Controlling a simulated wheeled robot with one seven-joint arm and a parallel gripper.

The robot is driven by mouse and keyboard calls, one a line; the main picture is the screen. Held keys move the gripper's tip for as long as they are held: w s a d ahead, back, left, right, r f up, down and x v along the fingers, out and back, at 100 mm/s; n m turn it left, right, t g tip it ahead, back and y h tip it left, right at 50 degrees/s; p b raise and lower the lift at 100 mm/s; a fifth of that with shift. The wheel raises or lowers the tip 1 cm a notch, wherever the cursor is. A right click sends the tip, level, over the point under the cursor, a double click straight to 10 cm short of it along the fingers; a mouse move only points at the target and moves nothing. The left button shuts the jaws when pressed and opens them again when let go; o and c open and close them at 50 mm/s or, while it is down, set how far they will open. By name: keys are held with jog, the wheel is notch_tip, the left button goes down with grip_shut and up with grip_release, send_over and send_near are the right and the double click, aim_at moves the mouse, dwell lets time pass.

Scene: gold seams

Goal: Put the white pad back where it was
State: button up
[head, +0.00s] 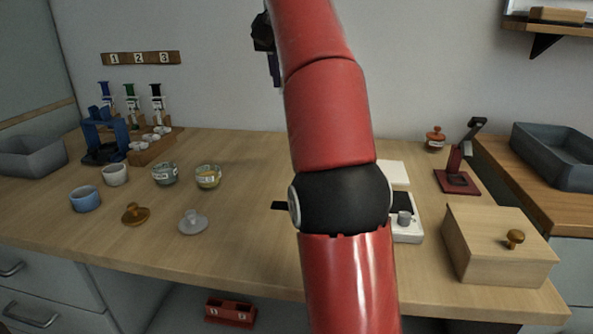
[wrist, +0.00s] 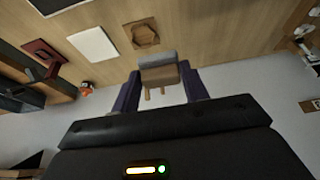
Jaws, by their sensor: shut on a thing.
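The white pad (head: 393,173) appears as a flat white square on the table, partly hidden behind my red arm. A white square in the wrist view (wrist: 93,44) looks like the same thing. My gripper (wrist: 160,84) is shut on a small brown and grey block (wrist: 160,76), with two pale prongs showing below it. The block is held apart from the white pad. My arm hides part of the table's middle in the head view.
A white device with a black top (head: 407,222) lies in front of the pad. A lidded wooden box (head: 490,248) and a red stand (head: 457,181) are to the right. Cups, bowls and lids occupy the left; a brown hexagonal piece (wrist: 142,33) lies near the held block in the wrist view.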

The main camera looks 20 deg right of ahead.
notch_tip(320, 180, down, 15)
jog(key=b, duration=0.8)
jog(key=shift+s+a+b, duration=0.1)
jog(key=shift+s+b, duration=0.05)
jog(key=shift+b, duration=0.15)
jog(key=shift+f+b, duration=0.9)
jog(key=shift+f, duration=1.4)
jog(key=shift+f, duration=0.2)
jog(key=o, duration=1)
jog(key=shift+o, duration=0.2)
jog(key=p+v, duration=0.4)
jog(key=v, duration=0.8)
jog(key=shift+r, duration=0.25)
